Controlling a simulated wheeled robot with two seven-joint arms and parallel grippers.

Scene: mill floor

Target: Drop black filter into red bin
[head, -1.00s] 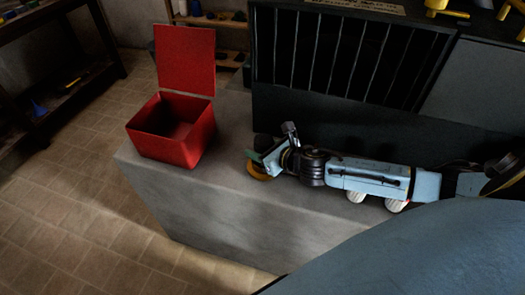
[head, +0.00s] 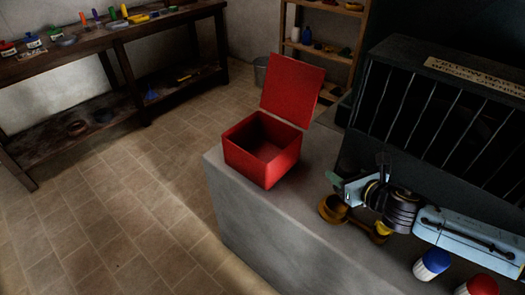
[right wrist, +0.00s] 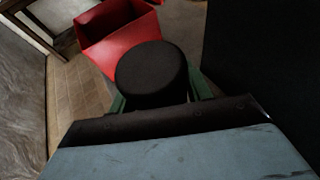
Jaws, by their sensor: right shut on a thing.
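The red bin (head: 245,165) stands on the grey block top with its red lid (head: 292,90) raised open at the back. My right gripper (head: 343,186) is to the right of the bin, apart from it. In the right wrist view the gripper is shut on the round black filter (right wrist: 152,75), with green fingers on both sides of it. The red bin (right wrist: 140,38) shows just beyond the filter there, partly hidden by it. In the head view the filter is hard to make out against the dark cabinet. My left gripper is not in view.
A dark barred cabinet (head: 400,80) stands behind my right arm. Yellow-orange items (head: 335,212) lie below the gripper. A blue-topped container (head: 432,262) and a red-topped one (head: 480,286) are below the arm. A wooden workbench (head: 115,35) stands at the left.

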